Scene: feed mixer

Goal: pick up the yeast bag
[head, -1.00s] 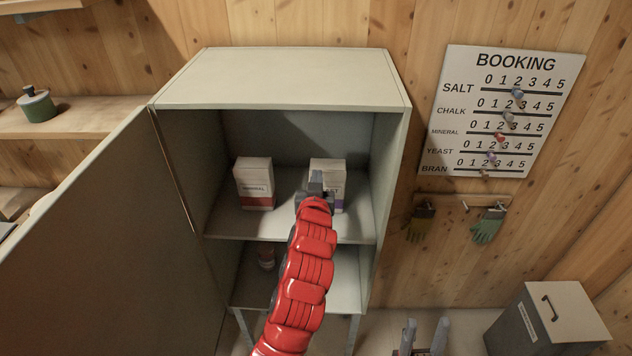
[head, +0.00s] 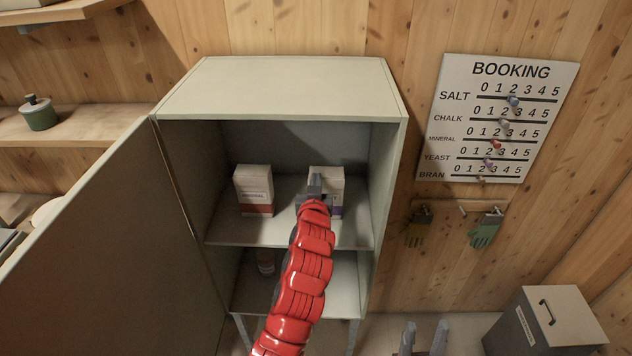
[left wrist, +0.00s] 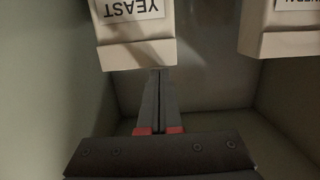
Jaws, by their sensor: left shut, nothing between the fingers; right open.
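The yeast bag (head: 331,178), a white pack with a purple lower band, stands upright on the cabinet's upper shelf, partly hidden behind my left gripper (head: 315,186). In the left wrist view the yeast bag (left wrist: 137,42) shows its YEAST label upside down. There my left gripper (left wrist: 159,73) has its fingers together and empty, with their tips by the bag's edge; I cannot tell whether they touch it. My right gripper (head: 424,338) is open and empty at the bottom of the head view, low and outside the cabinet.
A mineral bag (head: 253,188) stands left of the yeast bag, with a gap between; it also shows in the wrist view (left wrist: 283,43). The cabinet door (head: 95,235) is open at left. A small container (head: 265,262) stands on the lower shelf. A lidded bin (head: 545,325) stands at right.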

